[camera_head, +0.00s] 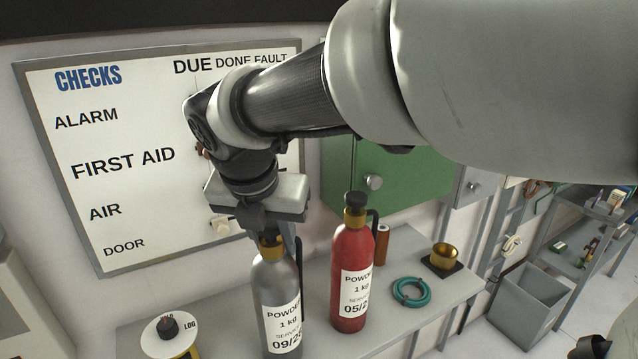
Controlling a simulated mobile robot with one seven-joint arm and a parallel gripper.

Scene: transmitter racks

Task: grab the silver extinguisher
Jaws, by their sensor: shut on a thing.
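The silver extinguisher (268,287) stands upright on the grey bench, with a white label reading POWDER, 1 kg. Its neck has a brass-coloured collar and a black top. My gripper (270,236) reaches down from above and is shut on the top of the silver extinguisher. The fingertips are partly hidden against the black valve, so the exact contact is hard to see. A red extinguisher (351,255) with a similar label stands upright just to the right, apart from the silver one.
On the bench (433,293) lie a teal ring (411,292), a brass cup on a black base (443,257) and a brown cylinder (382,245). A white round LOG device (170,337) is at the left. A whiteboard (150,215) and green cabinet (410,185) are behind.

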